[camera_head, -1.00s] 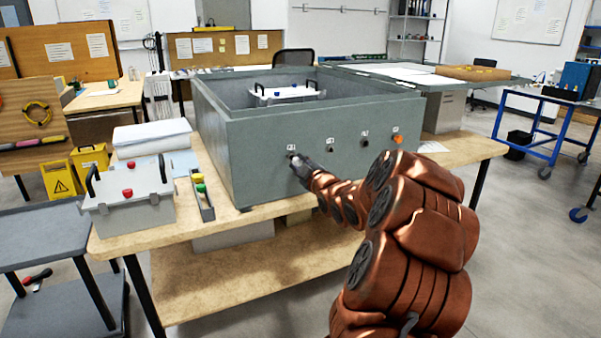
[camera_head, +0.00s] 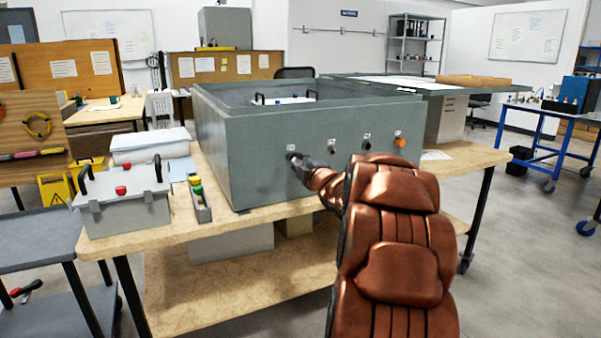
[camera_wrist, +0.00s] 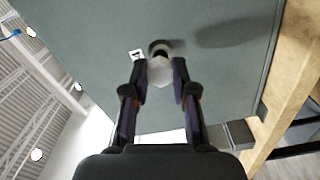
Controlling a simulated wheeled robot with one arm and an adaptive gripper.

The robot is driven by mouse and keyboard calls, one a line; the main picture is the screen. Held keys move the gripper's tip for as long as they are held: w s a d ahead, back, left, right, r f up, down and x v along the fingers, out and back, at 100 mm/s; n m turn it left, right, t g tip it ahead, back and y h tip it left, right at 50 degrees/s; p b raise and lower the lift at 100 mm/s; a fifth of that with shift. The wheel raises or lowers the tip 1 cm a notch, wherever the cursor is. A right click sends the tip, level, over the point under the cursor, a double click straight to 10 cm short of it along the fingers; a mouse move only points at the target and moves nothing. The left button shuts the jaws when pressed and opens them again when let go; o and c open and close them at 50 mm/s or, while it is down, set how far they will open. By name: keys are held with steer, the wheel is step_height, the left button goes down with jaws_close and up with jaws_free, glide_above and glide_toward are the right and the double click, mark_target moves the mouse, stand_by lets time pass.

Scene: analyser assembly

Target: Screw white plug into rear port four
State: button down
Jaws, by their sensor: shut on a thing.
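The grey analyser housing (camera_head: 270,165) stands on the wooden bench, with a row of labelled ports along its facing wall. My gripper (camera_head: 294,158) is at the leftmost port of that row. In the wrist view my gripper (camera_wrist: 160,77) is shut on the white plug (camera_wrist: 160,71), with one dark finger on each side. The plug's far end is at the dark port (camera_wrist: 160,47), beside a small label (camera_wrist: 136,55) that seems to read 4. How deep the plug sits in the port cannot be told.
An orange plug (camera_head: 400,142) sits at the rightmost port; two ports between look dark and open. A grey box with a red knob (camera_head: 121,190) and a narrow tray (camera_head: 202,212) with coloured plugs stand left of the housing. A blue trolley (camera_head: 545,130) is at far right.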

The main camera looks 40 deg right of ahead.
steer(key=shift+f+n+b, duration=0.25)
steer(key=shift+n+b, duration=0.55)
steer(key=shift+b, duration=0.15)
steer(key=shift+w+n+b, duration=0.1)
steer(key=shift+n+b, duration=0.4)
steer(key=shift+n, duration=0.1)
steer(key=shift+r, duration=0.2)
steer(key=shift+x, duration=0.8)
stand_by(1.2)
steer(key=c, duration=1.6)
jaws_free()
steer(key=shift+d, duration=0.1)
jaws_close()
